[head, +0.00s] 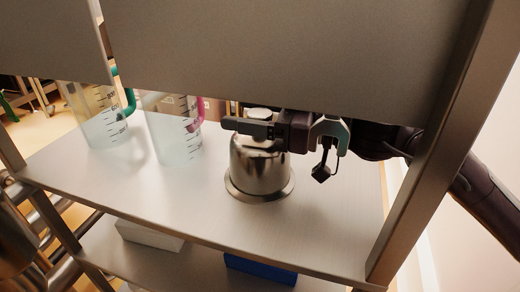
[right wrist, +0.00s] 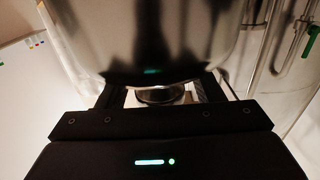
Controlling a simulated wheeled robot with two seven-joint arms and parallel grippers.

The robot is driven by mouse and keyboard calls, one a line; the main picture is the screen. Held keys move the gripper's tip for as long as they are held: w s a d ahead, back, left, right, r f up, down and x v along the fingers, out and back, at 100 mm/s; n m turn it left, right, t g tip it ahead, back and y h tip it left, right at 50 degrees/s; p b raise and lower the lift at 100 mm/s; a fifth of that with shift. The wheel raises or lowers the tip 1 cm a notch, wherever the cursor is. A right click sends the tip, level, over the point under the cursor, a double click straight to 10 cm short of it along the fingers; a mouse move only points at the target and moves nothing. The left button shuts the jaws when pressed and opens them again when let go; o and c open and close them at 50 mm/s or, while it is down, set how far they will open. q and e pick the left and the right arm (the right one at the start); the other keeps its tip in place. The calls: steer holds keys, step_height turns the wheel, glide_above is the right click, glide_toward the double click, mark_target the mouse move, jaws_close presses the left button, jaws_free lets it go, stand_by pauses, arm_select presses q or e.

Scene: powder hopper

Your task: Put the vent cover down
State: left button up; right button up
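The vent cover (head: 258,172) is a shiny metal dome with a wide flange at its base and a knob at its top. It stands upright on the metal shelf (head: 210,213), its flange appearing to rest on the surface. My right gripper (head: 250,127) is level with the cover's top, its fingers on either side of the knob. In the right wrist view the fingers (right wrist: 160,95) are apart, with bright gaps beside the knob between them, so it looks open. The cover's body (right wrist: 150,40) fills the top of that view. My left gripper is not in view.
Two clear measuring jugs stand on the shelf left of the cover, one with a green handle (head: 103,122) and one with a pink handle (head: 175,135). A large metal panel (head: 280,50) hangs close above. A frame post (head: 425,150) stands at the right. The shelf's front is clear.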

jaws_close()
steer(key=shift+r, duration=0.1)
stand_by(0.3)
